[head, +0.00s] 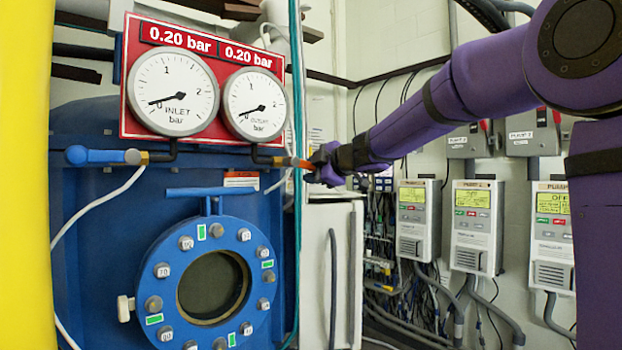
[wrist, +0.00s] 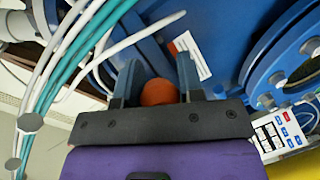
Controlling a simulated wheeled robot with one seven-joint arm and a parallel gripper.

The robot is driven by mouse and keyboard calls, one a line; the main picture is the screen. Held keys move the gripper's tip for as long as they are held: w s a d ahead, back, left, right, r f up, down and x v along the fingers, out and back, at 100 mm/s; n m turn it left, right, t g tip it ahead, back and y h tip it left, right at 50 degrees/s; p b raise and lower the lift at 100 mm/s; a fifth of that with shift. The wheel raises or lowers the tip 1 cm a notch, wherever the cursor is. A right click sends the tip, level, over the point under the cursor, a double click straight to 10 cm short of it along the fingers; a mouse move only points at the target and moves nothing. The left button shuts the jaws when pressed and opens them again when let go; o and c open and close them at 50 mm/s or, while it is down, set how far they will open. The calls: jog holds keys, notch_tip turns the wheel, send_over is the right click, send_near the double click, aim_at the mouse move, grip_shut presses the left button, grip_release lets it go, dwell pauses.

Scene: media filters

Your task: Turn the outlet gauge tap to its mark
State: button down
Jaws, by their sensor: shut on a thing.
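The outlet gauge tap (head: 294,162) has an orange handle. In the head view it points roughly level to the right from the pipe below the outlet gauge (head: 256,104). My gripper (head: 318,166) comes in from the right and is at the handle's outer end. In the wrist view the rounded orange handle end (wrist: 159,93) sits between the two fingers of my gripper (wrist: 160,80), which is shut on it. The fingers hide part of the handle. I cannot make out a mark for the tap.
The inlet gauge (head: 174,92) is on the same red panel (head: 131,118); both displays read 0.20 bar. A blue inlet tap handle (head: 92,156) points left. Teal and white cables (wrist: 72,72) run close beside my gripper. The blue vessel's round window (head: 212,286) is below.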

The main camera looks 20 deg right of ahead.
jog(key=shift+d+r+n+h, duration=0.1)
jog(key=shift+r+n+h, duration=0.2)
jog(key=shift+r+n, duration=0.55)
jog(key=c, duration=0.8)
grip_release()
jog(key=shift+o, duration=0.2)
jog(key=shift+s, duration=0.1)
jog(key=v, duration=1)
jog(key=shift+s, duration=0.3)
jog(key=shift+d, duration=0.1)
